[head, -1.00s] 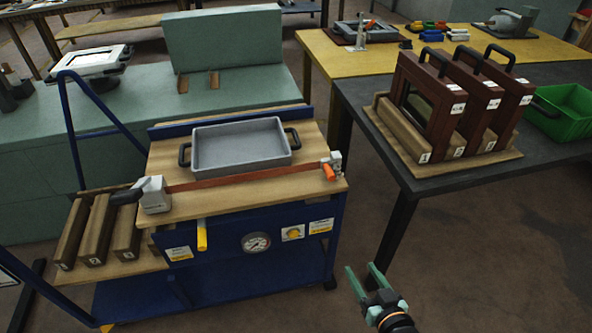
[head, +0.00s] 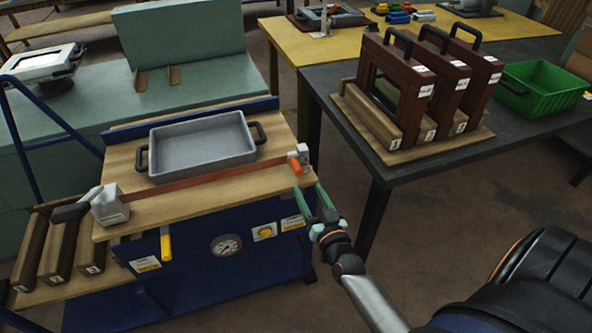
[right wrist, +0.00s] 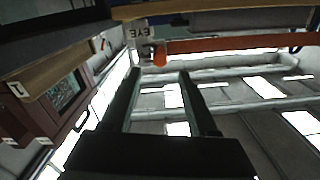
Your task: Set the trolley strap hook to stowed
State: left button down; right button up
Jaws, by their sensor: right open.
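The trolley strap (head: 205,180) is a reddish-brown band stretched across the front of the wooden trolley top (head: 230,198). Its left end runs into a grey ratchet block with a black handle (head: 108,205). Its right end meets the orange hook (head: 295,166) at a grey block marked EYE (right wrist: 140,32). The orange hook also shows in the right wrist view (right wrist: 160,55). My right gripper (head: 308,200) is open and empty, just below and in front of the hook, apart from it as the wrist view shows. My left gripper is not in view.
A grey tray (head: 200,148) sits on the trolley top behind the strap. A yellow handle (head: 165,244) and a gauge (head: 226,245) are on the blue trolley front. A dark table (head: 370,158) with brown frames (head: 400,85) and a green crate (head: 545,92) stands at right.

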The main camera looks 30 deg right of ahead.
aim_at(301, 176)
jog(key=x, duration=0.8)
jog(key=shift+w+b, duration=0.3)
jog(key=shift+b, duration=0.05)
grip_shut()
dwell(0.9)
